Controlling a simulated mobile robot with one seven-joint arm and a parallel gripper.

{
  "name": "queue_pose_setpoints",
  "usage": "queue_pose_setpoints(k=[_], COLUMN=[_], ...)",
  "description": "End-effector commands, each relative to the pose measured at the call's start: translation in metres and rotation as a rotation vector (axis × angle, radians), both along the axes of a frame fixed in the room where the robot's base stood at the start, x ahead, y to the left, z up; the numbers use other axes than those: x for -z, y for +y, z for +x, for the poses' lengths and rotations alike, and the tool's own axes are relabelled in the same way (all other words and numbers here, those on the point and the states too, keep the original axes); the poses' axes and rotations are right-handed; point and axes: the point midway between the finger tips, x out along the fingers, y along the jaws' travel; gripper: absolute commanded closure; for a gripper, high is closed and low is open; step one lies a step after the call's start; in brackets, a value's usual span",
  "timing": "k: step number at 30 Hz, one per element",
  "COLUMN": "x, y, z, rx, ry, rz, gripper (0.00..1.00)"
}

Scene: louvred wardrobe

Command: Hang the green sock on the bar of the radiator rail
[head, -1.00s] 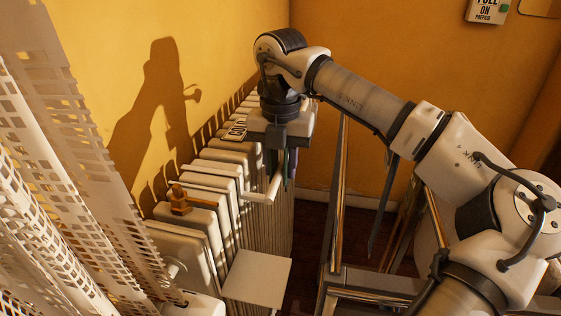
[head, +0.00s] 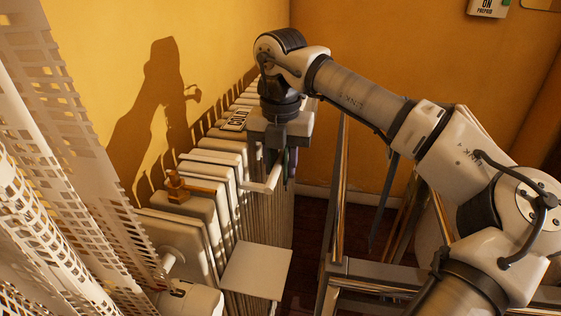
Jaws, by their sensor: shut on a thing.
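My gripper (head: 283,160) points down over the far part of the radiator, at its right-hand side. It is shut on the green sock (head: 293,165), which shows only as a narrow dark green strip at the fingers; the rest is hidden. The radiator rail's white bar (head: 262,186) sticks out from the radiator's front, just left of and below the fingers. I cannot tell whether the sock touches the bar.
The white ribbed radiator (head: 215,170) runs along the yellow wall, with a small wooden figure (head: 177,188) on top. A flat white panel (head: 256,270) juts out nearer me. A metal-framed rack (head: 336,210) stands right of my gripper. White perforated sheets fill the left.

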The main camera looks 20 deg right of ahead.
Motion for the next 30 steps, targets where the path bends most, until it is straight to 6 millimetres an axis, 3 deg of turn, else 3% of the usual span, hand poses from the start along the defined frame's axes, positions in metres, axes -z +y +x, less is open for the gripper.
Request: queue_pose_setpoints(k=[15,23,24,30], x=[0.032,0.035,0.035,0.036], y=[0.0,0.0,0.0,0.0], z=[-0.002,-0.002,-0.002,-0.002], rx=[-0.005,-0.009,-0.009,-0.009], ry=[0.011,0.013,0.013,0.013], rz=[-0.002,0.0,0.0,0.0], gripper=[1.0,1.0,0.68,0.44])
